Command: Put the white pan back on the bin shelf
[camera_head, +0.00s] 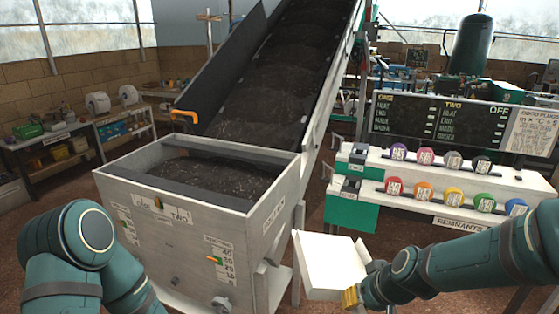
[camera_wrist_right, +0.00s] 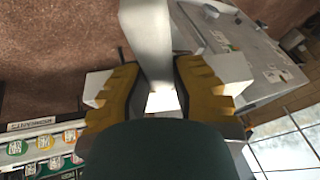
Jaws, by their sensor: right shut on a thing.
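The white pan (camera_head: 330,262) is a shallow, square, light-coloured piece in the lower middle of the head view, just right of the grey bin (camera_head: 277,213). My right gripper (camera_head: 352,297) is at its near right corner. In the right wrist view my right gripper (camera_wrist_right: 155,85) has its yellow fingers shut on a pale strip of the pan (camera_wrist_right: 147,40). A low grey ledge (camera_head: 281,286) shows at the bin's foot, left of the pan; I cannot tell for sure that it is the bin shelf. My left gripper is out of view.
A dark conveyor (camera_head: 285,75) rises behind the bin. To the right, a stepped white stand labelled "REMNANTS" (camera_head: 458,222) holds several coloured rolls, with a green drawer front (camera_head: 350,214) close behind the pan. Brown floor shows between the bin and the stand.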

